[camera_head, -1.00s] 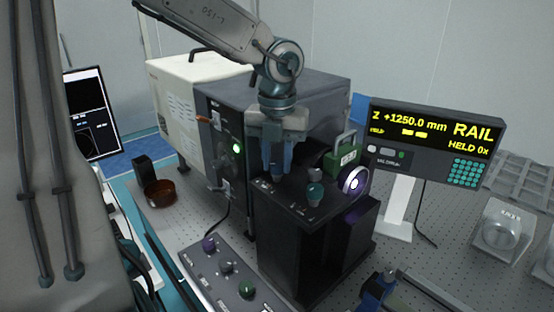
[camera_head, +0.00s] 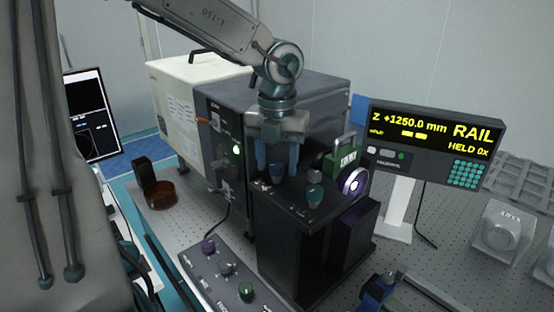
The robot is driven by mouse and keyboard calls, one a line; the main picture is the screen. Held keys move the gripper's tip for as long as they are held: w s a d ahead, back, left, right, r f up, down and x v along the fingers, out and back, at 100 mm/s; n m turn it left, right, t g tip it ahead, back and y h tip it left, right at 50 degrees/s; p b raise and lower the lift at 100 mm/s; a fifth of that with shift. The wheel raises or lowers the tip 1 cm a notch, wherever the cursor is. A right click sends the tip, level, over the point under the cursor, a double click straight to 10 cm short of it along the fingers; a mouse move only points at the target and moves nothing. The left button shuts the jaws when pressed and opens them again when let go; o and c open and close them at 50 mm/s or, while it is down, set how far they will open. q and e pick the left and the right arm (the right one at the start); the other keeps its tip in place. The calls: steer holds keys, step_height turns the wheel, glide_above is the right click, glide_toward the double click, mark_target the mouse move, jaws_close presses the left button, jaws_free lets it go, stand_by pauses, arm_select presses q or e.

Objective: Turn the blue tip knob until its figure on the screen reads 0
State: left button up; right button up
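A blue knob (camera_head: 277,173) stands on top of the black box (camera_head: 300,200), likely the blue tip knob. My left gripper (camera_head: 278,170) points down over it with its fingers apart, one on each side of the knob. I cannot tell whether either finger touches it. A dark screen (camera_head: 90,112) at the left has marks too small to read. My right gripper is not in view.
A panel (camera_head: 230,275) with purple, grey and green knobs lies in front. A brown dish (camera_head: 160,195) is at left.

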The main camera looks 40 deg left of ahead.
mark_target(277, 165)
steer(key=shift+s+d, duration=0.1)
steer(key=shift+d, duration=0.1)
arm_select(q)
steer(key=shift+r, duration=0.2)
steer(key=shift+r+p, duration=0.6)
steer(key=shift+p, duration=0.2)
step_height(277, 165, up, 9)
steer(key=p, duration=0.9)
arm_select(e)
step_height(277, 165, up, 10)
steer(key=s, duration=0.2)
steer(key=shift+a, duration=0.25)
arm_select(q)
steer(key=shift+c, duration=0.2)
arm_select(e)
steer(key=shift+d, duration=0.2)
